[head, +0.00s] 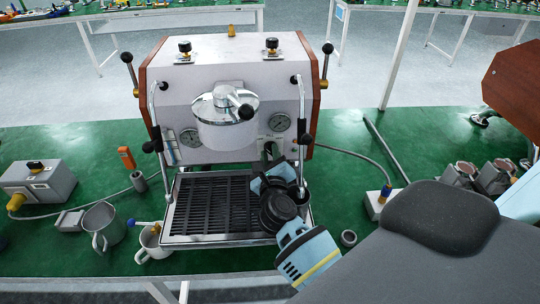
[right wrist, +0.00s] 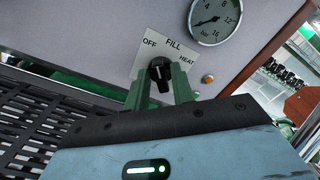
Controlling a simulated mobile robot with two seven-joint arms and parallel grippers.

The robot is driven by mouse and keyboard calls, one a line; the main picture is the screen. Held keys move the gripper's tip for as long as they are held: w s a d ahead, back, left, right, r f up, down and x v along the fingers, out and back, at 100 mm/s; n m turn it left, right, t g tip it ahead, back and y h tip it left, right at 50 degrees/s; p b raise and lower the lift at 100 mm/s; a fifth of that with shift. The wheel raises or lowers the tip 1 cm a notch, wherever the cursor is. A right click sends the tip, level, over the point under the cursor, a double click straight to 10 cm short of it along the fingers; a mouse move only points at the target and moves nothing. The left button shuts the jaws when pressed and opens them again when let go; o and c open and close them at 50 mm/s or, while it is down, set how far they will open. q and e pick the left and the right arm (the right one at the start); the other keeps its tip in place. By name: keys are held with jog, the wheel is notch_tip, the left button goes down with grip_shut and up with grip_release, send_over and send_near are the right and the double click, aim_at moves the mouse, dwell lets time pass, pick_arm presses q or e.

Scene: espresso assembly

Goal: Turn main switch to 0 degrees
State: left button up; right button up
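The main switch is a black knob (right wrist: 160,73) on a white label marked OFF, FILL and HEAT, on the front of the espresso machine (head: 225,70). In the right wrist view its ridge stands nearly upright, below the word FILL. My right gripper (right wrist: 160,85) has its two green fingers on either side of the knob, close against it, with a narrow gap between them. In the head view the right gripper (head: 268,160) reaches to the lower right of the machine's front, and the switch is mostly hidden there. My left gripper is not in view.
A pressure gauge (right wrist: 215,18) and a small orange light (right wrist: 207,79) are near the switch. The drip tray (head: 210,238) is beside my right gripper. A steam wand (head: 302,120) hangs close by.

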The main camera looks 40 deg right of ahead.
jog(key=c, duration=0.4)
jog(key=shift+r+n+p, duration=0.25)
jog(key=shift+n+p, duration=0.15)
jog(key=shift+p, duration=0.15)
grip_shut()
jog(key=shift+n, duration=0.3)
jog(key=shift+f, duration=0.2)
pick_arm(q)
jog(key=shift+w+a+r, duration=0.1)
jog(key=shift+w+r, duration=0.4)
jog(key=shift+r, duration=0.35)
pick_arm(e)
jog(key=o, duration=0.7)
grip_release()
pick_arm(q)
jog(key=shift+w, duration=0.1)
pick_arm(e)
jog(key=shift+a+f, duration=0.1)
